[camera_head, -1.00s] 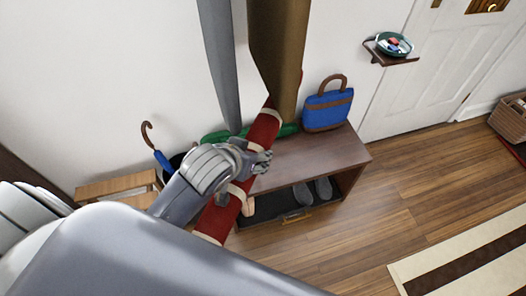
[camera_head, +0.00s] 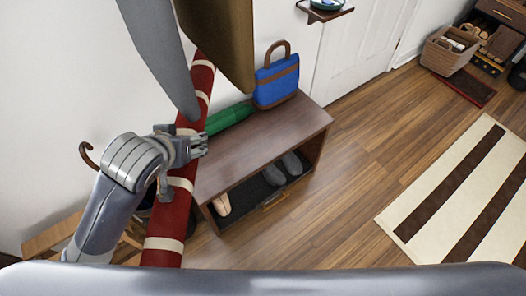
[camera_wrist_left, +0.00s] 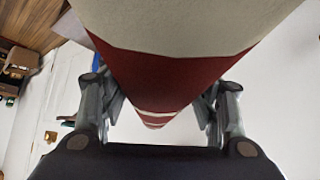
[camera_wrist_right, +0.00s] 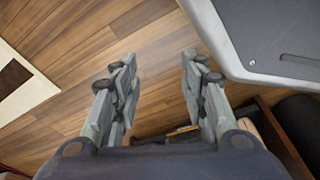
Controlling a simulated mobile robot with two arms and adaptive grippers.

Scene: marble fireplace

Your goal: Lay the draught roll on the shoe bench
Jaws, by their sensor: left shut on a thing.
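The draught roll (camera_head: 179,196) is a long red roll with cream bands. My left gripper (camera_head: 184,160) is shut around it near its middle and holds it tilted at the bench's left end. In the left wrist view the roll (camera_wrist_left: 165,75) runs between the fingers. The shoe bench (camera_head: 270,135) has a brown wooden top and a lower shelf with shoes. The roll overlaps its left end in the picture; I cannot tell whether they touch. My right gripper (camera_wrist_right: 157,95) is open and empty in the right wrist view; it does not show in the head view.
A blue bag (camera_head: 277,80) and a green roll-like thing (camera_head: 228,118) sit along the bench's back. The top's front and right are clear. Grey (camera_head: 160,50) and brown (camera_head: 222,40) hanging things cover part of the wall. A striped rug (camera_head: 460,190) lies right.

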